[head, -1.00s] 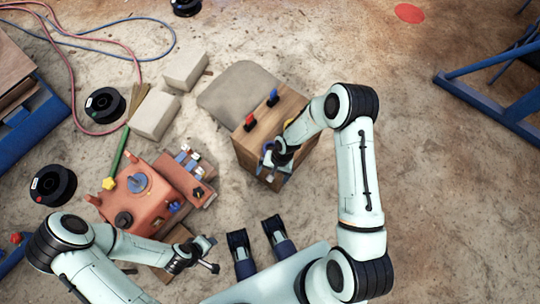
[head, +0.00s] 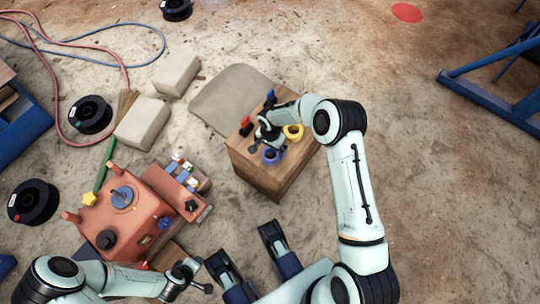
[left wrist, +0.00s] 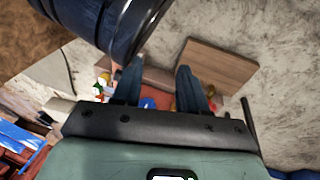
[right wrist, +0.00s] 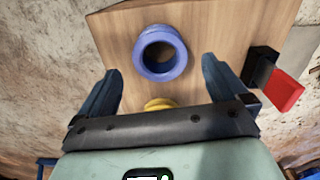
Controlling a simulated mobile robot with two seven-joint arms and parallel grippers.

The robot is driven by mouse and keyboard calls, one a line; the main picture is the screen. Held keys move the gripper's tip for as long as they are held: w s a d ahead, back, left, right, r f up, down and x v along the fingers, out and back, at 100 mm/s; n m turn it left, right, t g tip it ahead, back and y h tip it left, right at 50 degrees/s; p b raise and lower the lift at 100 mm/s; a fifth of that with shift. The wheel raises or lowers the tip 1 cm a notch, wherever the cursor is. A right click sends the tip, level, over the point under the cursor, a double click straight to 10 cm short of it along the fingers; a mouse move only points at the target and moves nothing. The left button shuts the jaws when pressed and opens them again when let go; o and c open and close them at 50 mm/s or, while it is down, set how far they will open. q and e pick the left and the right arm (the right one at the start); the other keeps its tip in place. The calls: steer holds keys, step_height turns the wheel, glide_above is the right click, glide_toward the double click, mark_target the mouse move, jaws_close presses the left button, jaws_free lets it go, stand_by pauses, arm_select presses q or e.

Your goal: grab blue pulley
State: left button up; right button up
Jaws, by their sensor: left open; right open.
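The blue pulley (head: 271,156) sits on top of the wooden box (head: 262,180), near its front left side. In the right wrist view the blue pulley (right wrist: 161,53) is a ring with a hole, lying ahead of and between the spread fingers. My right gripper (head: 262,146) is open and empty above the box, close to the blue pulley; in the right wrist view its fingers (right wrist: 155,80) do not enclose the pulley. A yellow pulley (head: 294,132) stands beside it and is partly hidden in the right wrist view. My left gripper (head: 197,275) is open and empty near the red machine.
The red jaw crusher (head: 125,212) stands on the floor at left. Grey blocks (head: 141,122), black spools (head: 90,114) and hoses lie at upper left. Floor right of the box is clear.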

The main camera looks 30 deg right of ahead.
mark_target(270, 158)
step_height(270, 158, down, 5)
steer(key=shift+f+b, duration=0.1)
steer(key=shift+b, duration=0.75)
steer(key=c, duration=1.3)
arm_select(q)
steer(key=shift+g, duration=0.7)
steer(key=s+f, duration=0.3)
steer(key=shift+s+a, duration=0.25)
steer(key=shift+r, duration=0.1)
arm_select(e)
steer(key=shift+r, duration=0.2)
